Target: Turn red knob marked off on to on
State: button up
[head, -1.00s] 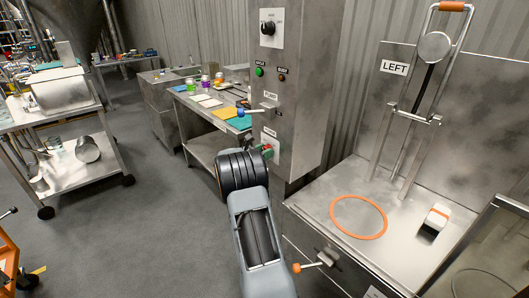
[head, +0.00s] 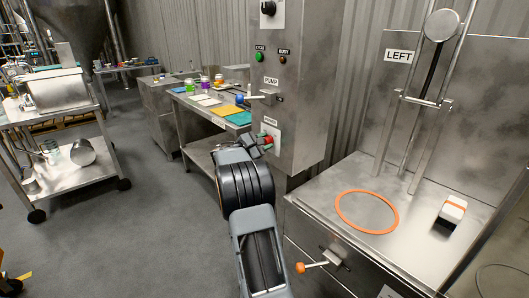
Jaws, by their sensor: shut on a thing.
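The red knob (head: 267,140) sits on a pale plate (head: 275,135) low on the front of the steel control column (head: 300,105). My gripper (head: 264,143) is at the knob, with its jaws shut on it. The fingers and the wrist hide part of the knob and its plate. The on and off marks are too small to read, so I cannot tell which way the knob points.
Above the knob are a pump lever (head: 262,97), a green button (head: 259,57) and a black selector (head: 268,7). A steel bench (head: 335,185) with an orange ring (head: 367,212) and an orange-tipped handle (head: 318,264) stands to the right.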

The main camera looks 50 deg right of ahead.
jog(key=m+b, duration=0.3)
jog(key=b, duration=0.1)
jog(key=m+b, duration=0.2)
jog(key=shift+f+m+b, duration=0.3)
jog(key=shift+f, duration=0.05)
jog(key=m+b, duration=0.3)
jog(key=shift+r+m+b, duration=0.2)
jog(key=shift+m+b, duration=0.2)
jog(key=shift+r, duration=0.1)
jog(key=o, duration=0.9)
jog(key=shift+r, duration=0.1)
jog(key=a, duration=0.4)
jog(key=w+a+p, duration=0.1)
jog(key=a, duration=0.4)
jog(key=a+p, duration=0.1)
jog(key=a, duration=0.3)
jog(key=shift+w+a, duration=0.25)
jog(key=shift+a, duration=0.1)
jog(key=shift+p, duration=0.3)
